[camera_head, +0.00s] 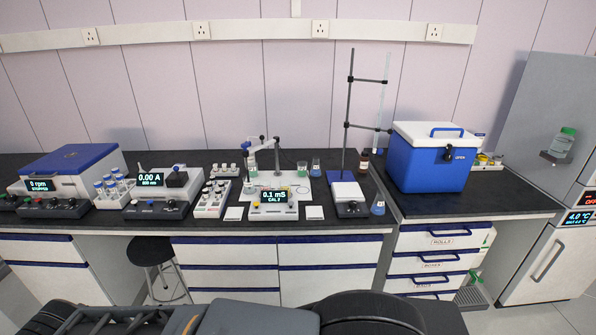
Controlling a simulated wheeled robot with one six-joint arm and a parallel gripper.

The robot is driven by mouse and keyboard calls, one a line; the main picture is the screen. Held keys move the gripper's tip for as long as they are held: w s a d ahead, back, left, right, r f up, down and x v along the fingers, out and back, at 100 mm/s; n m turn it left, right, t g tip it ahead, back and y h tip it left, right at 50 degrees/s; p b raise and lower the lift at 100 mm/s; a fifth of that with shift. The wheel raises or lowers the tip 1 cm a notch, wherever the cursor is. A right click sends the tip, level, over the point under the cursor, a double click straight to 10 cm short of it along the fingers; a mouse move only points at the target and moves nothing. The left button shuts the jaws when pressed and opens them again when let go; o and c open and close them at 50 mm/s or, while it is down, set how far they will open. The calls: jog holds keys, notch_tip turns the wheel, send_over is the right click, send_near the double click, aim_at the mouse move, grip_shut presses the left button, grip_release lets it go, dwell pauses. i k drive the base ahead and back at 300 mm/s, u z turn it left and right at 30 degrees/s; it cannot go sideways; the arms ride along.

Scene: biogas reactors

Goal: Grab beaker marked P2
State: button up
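A small beaker with green contents (302,169) stands on the bench behind the conductivity meter (274,199), which reads 0.1 mS. Another small clear vessel (253,170) stands to its left, under the probe arm. No P2 mark is legible on either at this size, so I cannot tell which beaker carries it. My gripper is not clearly in view; only dark parts of my own body show along the bottom edge, well in front of the bench.
A tall stand (348,120) and another flask (378,206) are farther right. A blue cooler (430,163) occupies the right counter. A stool (151,252) stands under the bench. Several vials (113,186) stand left.

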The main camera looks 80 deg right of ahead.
aim_at(302, 169)
jog(key=z, duration=2.6)
